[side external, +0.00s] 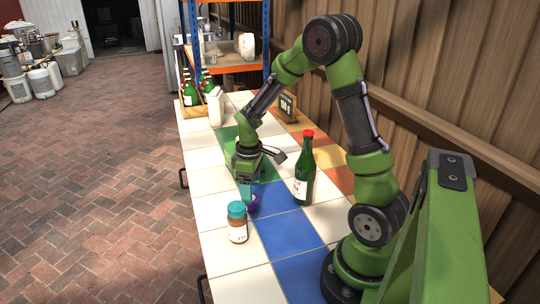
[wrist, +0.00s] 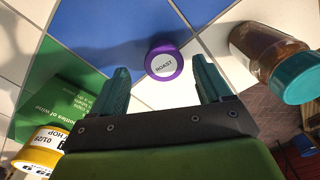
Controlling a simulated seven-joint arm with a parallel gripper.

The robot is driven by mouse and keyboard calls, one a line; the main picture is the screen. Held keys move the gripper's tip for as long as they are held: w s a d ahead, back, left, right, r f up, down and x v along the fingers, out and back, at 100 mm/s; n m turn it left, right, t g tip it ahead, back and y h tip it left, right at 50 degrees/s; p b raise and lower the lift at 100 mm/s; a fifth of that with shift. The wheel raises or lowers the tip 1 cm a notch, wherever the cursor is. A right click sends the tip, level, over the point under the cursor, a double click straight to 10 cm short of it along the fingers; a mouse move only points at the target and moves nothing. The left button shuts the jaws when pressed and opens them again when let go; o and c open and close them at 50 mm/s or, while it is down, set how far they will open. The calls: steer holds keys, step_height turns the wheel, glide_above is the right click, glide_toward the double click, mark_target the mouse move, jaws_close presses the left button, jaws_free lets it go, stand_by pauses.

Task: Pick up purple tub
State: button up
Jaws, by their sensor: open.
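The purple tub (wrist: 164,62) is small and round, with a white label on top that reads "ROAST". It stands on the tiled table, at the edge of a blue tile. In the wrist view my gripper (wrist: 163,85) is open, with its two green fingers on either side of the tub's line and the tub just beyond the fingertips. In the side view my gripper (side external: 246,200) points down at the tub (side external: 254,204), which is partly hidden behind a finger. I cannot tell whether a finger touches it.
A jar with a teal lid (side external: 237,222) stands close in front of the tub. A green bottle with a red cap (side external: 305,168) stands to its right. A yellow tub (wrist: 42,150) is in the wrist view's lower left. A crate of bottles (side external: 194,109) is at the far end.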

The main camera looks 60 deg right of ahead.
steer(key=f, duration=0.4)
steer(key=shift+a+f, duration=0.2)
steer(key=shift+c, duration=0.3)
steer(key=c, duration=1)
